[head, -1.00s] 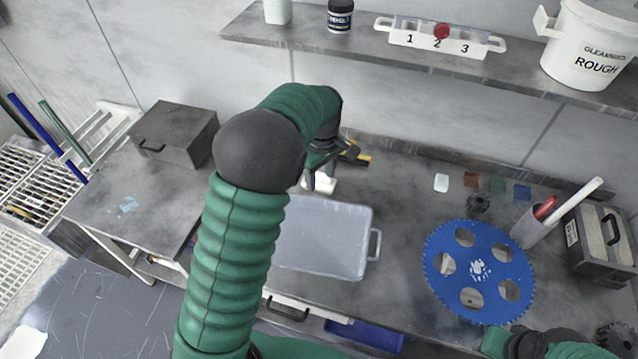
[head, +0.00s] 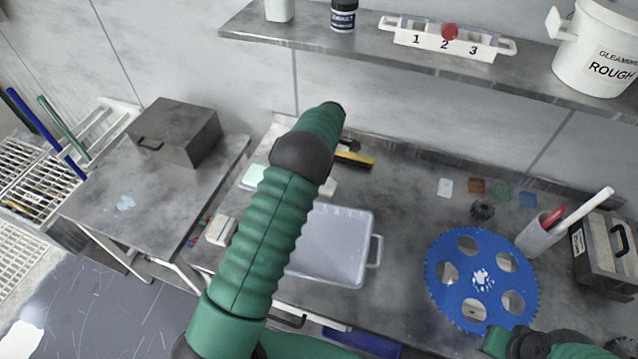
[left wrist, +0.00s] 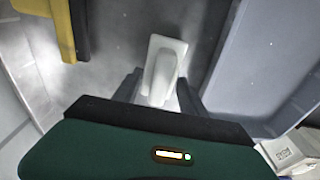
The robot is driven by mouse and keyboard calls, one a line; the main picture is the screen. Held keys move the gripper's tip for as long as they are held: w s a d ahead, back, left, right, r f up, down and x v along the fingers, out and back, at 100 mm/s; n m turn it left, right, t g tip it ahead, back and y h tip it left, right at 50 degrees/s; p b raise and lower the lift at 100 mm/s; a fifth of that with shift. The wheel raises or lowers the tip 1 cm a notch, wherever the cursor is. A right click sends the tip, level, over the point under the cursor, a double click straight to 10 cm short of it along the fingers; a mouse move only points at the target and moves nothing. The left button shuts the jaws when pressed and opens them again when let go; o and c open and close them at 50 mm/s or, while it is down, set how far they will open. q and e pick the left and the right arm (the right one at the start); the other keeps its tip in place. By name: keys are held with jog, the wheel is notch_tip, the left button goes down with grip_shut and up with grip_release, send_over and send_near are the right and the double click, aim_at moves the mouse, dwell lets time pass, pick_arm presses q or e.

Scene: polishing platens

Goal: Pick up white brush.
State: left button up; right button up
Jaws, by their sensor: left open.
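The white brush (left wrist: 163,68) shows in the left wrist view as a pale block with a raised handle, lying on the grey bench. In the head view a small part of it (head: 328,188) shows beside my left arm; the rest is hidden. My left gripper (left wrist: 158,90) is open, its dark fingers on either side of the brush's near end in the left wrist view. I cannot tell whether they touch it. The left gripper is hidden behind the arm in the head view. My right gripper (head: 500,342) is at the lower right, its jaws unclear.
A grey tray (head: 376,248) lies close to the brush; its wall fills the right of the left wrist view (left wrist: 228,50). A yellow-and-black tool (head: 356,160) lies behind. A blue toothed disc (head: 481,279) is to the right. A shelf (head: 400,62) overhangs the back.

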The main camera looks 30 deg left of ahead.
pick_arm(q)
jog(key=shift+f, duration=0.45)
dwell(0.4)
jog(key=shift+d, duration=0.1)
grip_shut()
